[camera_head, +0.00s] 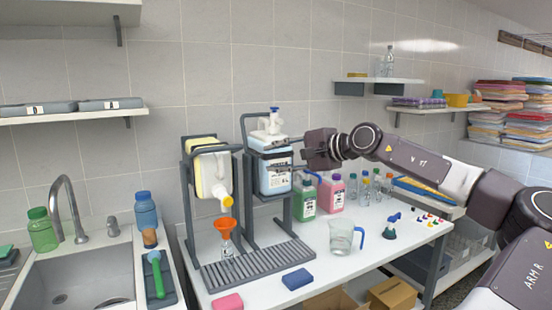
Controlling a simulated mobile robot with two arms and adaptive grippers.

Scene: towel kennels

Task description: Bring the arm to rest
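My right arm comes in from the right edge. Its gripper (294,153) points left, at the right side of a container of light blue liquid (273,175) in a dark stand. Its two fingers look spread, one above the other, with nothing visibly held. I cannot tell whether the fingertips touch the container or its frame. My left gripper is not in view.
A jug of yellow liquid (211,176) hangs tilted above an orange funnel (226,225). Green (304,200) and pink (331,194) bottles stand below my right gripper. A clear beaker (341,237) stands at the table's middle. A sink (77,281) lies left.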

